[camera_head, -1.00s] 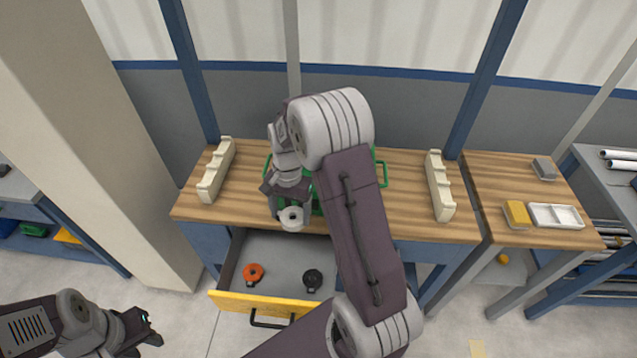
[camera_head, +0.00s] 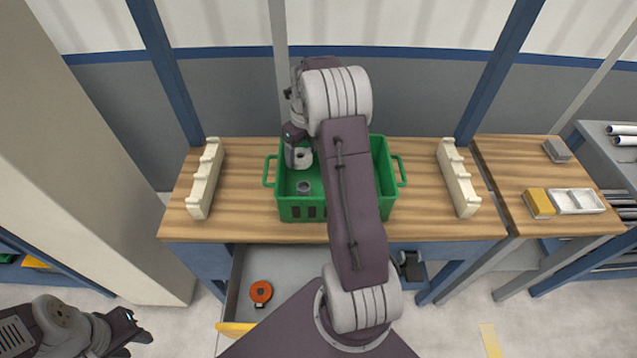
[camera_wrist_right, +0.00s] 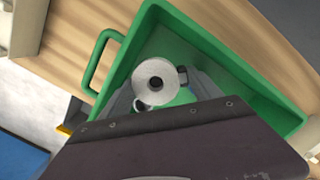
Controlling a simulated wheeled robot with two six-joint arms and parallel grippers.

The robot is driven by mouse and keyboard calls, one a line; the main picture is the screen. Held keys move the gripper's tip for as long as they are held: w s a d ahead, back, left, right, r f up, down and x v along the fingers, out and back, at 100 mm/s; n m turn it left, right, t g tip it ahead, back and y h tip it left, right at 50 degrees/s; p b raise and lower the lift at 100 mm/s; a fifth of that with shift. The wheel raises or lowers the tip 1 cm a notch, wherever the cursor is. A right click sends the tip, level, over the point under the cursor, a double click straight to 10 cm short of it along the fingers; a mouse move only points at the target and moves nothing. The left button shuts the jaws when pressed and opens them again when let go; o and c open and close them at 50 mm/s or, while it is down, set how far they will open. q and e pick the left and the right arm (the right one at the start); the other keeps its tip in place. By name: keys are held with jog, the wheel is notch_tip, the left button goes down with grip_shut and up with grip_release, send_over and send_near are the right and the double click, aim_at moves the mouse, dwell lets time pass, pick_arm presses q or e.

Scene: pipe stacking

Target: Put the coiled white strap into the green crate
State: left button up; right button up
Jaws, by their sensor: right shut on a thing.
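The coiled white strap (camera_head: 303,159) is held in my right gripper (camera_head: 294,142), over the left part of the green crate (camera_head: 300,211). It also shows as a round roll in the right wrist view (camera_wrist_right: 153,77), between the fingers, with green crate walls around it. The crate stands on the wooden bench, partly hidden behind my right arm. A small grey round thing (camera_head: 304,187) shows inside the crate, below the strap. My left gripper (camera_head: 137,327) is empty at the lower left, its fingers apart, away from the bench.
An open drawer (camera_head: 236,327) below the bench holds an orange coil (camera_head: 261,292). Cream notched racks stand left (camera_head: 205,180) and right (camera_head: 458,180) of the crate. A yellow block (camera_head: 538,204) and white tray (camera_head: 577,201) lie on the right-hand bench.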

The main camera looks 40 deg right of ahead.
aim_at(304, 167)
jog(key=shift+s, duration=0.35)
notch_tip(304, 167, down, 6)
jog(key=shift+w+f, duration=0.1)
jog(key=f, duration=0.3)
jog(key=shift+s+a+b, duration=0.1)
jog(key=shift+s+b, duration=0.2)
jog(key=shift+w+f, duration=0.2)
jog(key=shift+f, duration=0.05)
jog(key=o, duration=1.4)
jog(key=shift+f, duration=0.1)
